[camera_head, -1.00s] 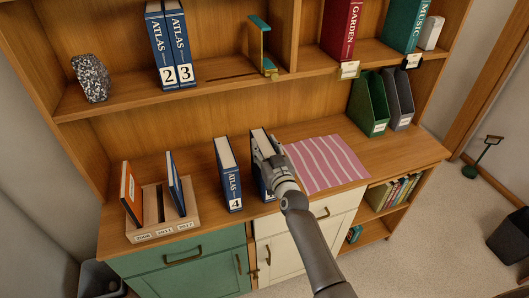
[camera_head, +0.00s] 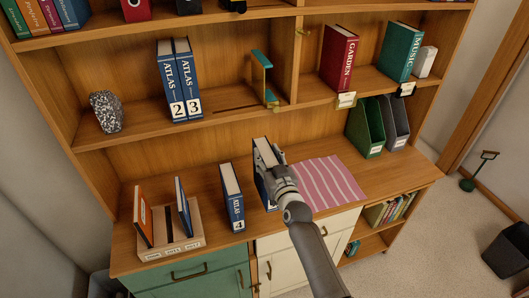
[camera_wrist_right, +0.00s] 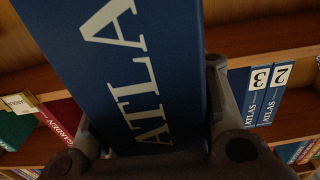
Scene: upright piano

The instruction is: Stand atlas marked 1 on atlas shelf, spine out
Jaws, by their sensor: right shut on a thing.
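My right gripper (camera_head: 277,180) is shut on a blue atlas (camera_head: 264,158), held upright at or just above the counter. In the right wrist view, the atlas (camera_wrist_right: 135,75) shows large white letters "ATLA" on its spine between my fingers; its number is hidden. The atlas shelf (camera_head: 140,131) is above the counter. Atlas 2 (camera_head: 171,80) and atlas 3 (camera_head: 188,78) stand there side by side, spines out. A dark slot lies right of them, before a green and gold bookend (camera_head: 263,78). My left gripper is not in view.
Atlas 4 (camera_head: 232,200) stands on the counter left of the held one. A wooden rack (camera_head: 172,247) with thin books is at the left. A pink striped cloth (camera_head: 318,183) lies right. A speckled stone (camera_head: 106,111) sits on the shelf's left; an upright divider bounds its right.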

